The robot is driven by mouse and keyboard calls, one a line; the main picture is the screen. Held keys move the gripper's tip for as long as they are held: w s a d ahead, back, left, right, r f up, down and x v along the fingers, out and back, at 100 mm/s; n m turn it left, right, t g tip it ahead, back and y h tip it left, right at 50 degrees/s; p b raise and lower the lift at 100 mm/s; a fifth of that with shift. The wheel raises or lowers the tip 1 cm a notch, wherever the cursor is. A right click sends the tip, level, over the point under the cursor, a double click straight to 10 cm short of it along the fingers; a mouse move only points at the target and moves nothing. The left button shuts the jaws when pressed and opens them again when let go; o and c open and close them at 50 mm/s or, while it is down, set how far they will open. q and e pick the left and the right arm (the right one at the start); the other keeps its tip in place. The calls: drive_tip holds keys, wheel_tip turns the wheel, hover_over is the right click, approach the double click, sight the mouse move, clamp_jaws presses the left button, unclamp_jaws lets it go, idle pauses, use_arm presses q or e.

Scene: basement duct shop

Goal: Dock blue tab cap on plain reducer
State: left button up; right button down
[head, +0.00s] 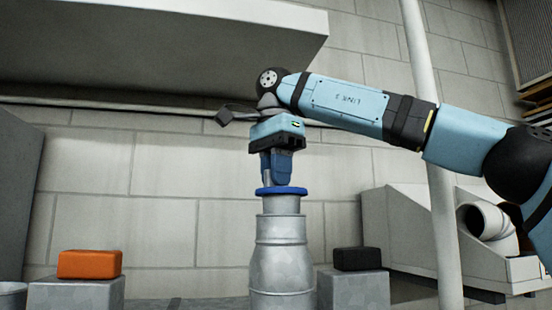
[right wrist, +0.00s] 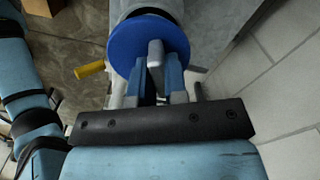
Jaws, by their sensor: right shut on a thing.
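The blue tab cap (head: 282,191) is a flat blue disk, roughly level, at the top of the plain grey metal reducer (head: 281,262). No clear gap shows between disk and reducer; I cannot tell whether it is fully seated. My right gripper (head: 277,181) points down from above and is shut on the cap's upright tab. In the right wrist view, the pale tab (right wrist: 155,54) stands between the blue fingers, with the blue disk (right wrist: 127,40) beyond. The reducer's rim is mostly hidden behind the disk there. My left gripper is not in view.
An orange block (head: 90,264) sits on a grey pedestal at left. A black block (head: 358,259) sits on another pedestal right of the reducer. Farther right are a white vertical pipe (head: 437,180) and a bin with a pale elbow (head: 487,221). A large duct (head: 150,45) hangs overhead.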

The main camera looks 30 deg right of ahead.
drive_tip(key=shift+w+d+f, duration=0.1)
drive_tip(key=shift+f, duration=0.65)
drive_tip(key=shift+s+a+f, duration=0.15)
drive_tip(key=shift+s+a, duration=0.05)
drive_tip(key=shift+w+d, duration=0.1)
drive_tip(key=shift+f+b, duration=0.3)
drive_tip(key=shift+f, duration=0.25)
idle(0.6)
drive_tip(key=c, duration=1.4)
unclamp_jaws()
